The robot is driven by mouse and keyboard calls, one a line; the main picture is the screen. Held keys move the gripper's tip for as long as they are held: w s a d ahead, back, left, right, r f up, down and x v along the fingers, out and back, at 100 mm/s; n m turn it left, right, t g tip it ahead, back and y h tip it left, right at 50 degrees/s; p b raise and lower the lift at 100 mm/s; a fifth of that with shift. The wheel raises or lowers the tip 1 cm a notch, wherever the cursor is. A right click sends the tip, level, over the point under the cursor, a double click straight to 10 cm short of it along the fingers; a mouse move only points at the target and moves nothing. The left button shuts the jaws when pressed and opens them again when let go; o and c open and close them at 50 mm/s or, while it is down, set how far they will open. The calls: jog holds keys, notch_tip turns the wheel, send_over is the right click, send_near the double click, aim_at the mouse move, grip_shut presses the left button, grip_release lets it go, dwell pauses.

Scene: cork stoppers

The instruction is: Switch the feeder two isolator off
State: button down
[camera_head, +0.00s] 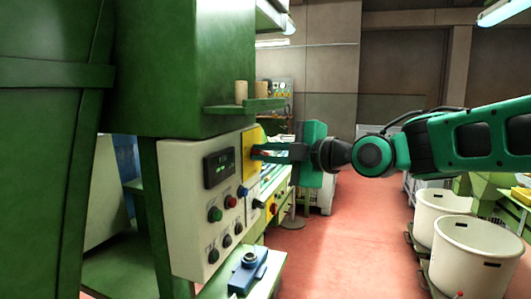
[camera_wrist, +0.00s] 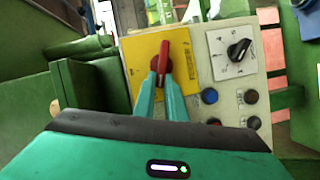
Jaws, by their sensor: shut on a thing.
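A red rotary handle (camera_wrist: 164,58) sits on a yellow plate (camera_wrist: 140,48) in the wrist view. The handle points up the picture, roughly along the plate's long side. My gripper (camera_wrist: 161,78) is shut on the red handle, its two teal fingers on either side of it near the lower end. In the head view the yellow plate (camera_head: 247,142) is at the top right of the white control panel (camera_head: 180,205), and my gripper (camera_head: 258,153) reaches it from the right. The fingers mostly hide the handle there. I cannot read which feeder the plate names.
A black rotary knob (camera_wrist: 238,49) on a white plate is beside the yellow one. Several push buttons, including a blue one (camera_wrist: 209,96), sit close by. A green shelf (camera_head: 243,105) with cork pieces (camera_head: 241,91) is above. White tubs (camera_head: 472,255) stand at right; the floor between is clear.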

jog(key=shift+f+n+t+y, duration=0.15)
jog(key=shift+f+n+t, duration=0.25)
jog(key=shift+n, duration=0.4)
jog(key=shift+f+n+t+y, duration=0.15)
jog(key=shift+f+n+t, duration=0.2)
jog(key=shift+n, duration=0.45)
jog(key=c, duration=1.8)
grip_release()
jog(key=shift+s, duration=0.1)
jog(key=v, duration=1)
jog(key=shift+d, duration=0.4)
jog(key=shift+s, duration=0.15)
